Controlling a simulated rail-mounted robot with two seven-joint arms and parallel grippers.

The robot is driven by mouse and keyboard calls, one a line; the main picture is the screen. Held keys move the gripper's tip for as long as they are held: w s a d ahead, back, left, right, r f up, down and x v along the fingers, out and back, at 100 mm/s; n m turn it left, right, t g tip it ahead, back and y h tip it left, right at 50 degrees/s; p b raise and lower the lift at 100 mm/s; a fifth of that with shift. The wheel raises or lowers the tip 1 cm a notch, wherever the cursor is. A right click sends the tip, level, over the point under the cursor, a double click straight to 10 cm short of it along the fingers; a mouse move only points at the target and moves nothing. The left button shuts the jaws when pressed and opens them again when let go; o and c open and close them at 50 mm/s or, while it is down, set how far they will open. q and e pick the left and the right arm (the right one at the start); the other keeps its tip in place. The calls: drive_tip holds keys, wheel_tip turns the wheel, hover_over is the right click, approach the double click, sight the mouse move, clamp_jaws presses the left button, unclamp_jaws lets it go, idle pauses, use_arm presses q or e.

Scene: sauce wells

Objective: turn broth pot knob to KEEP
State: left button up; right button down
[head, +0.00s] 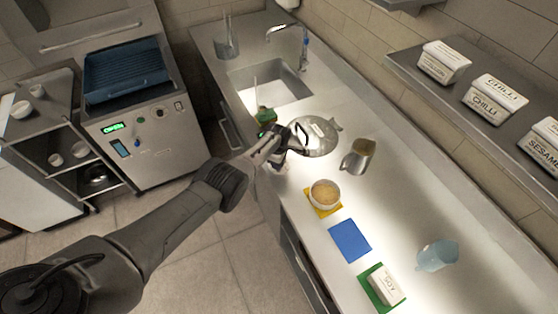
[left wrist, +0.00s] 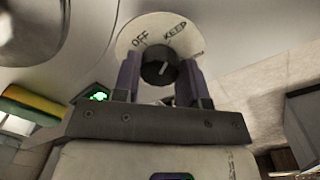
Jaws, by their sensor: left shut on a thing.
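The broth pot knob (left wrist: 160,66) is black with a white pointer line, on a pale round dial (left wrist: 196,42) marked OFF and KEEP. The pointer tilts up and right, roughly toward the KEEP label. My left gripper (left wrist: 159,82) is shut on the knob, one finger on each side; it also shows at the counter's front edge in the head view (head: 287,150). There the gripper hides the knob. A round metal lid (head: 318,138), seemingly the broth pot's, lies just right of the gripper. My right gripper is not in view.
A metal jug (head: 357,156) stands right of the lid. The sink (head: 270,82) lies behind.

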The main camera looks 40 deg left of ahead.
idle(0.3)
use_arm(q)
drive_tip(key=o, duration=0.7)
drive_tip(key=shift+a, duration=0.1)
drive_tip(key=shift+o, duration=1.2)
drive_tip(key=shift+r, duration=0.15)
wheel_tip(320, 180, up, 6)
drive_tip(key=p, duration=0.5)
drive_tip(key=shift+s+p, duration=0.15)
drive_tip(key=shift+p, duration=0.15)
wheel_tip(320, 180, up, 8)
drive_tip(key=p, duration=0.2)
drive_tip(key=shift+s+f, duration=0.2)
drive_tip(key=shift+s, duration=0.05)
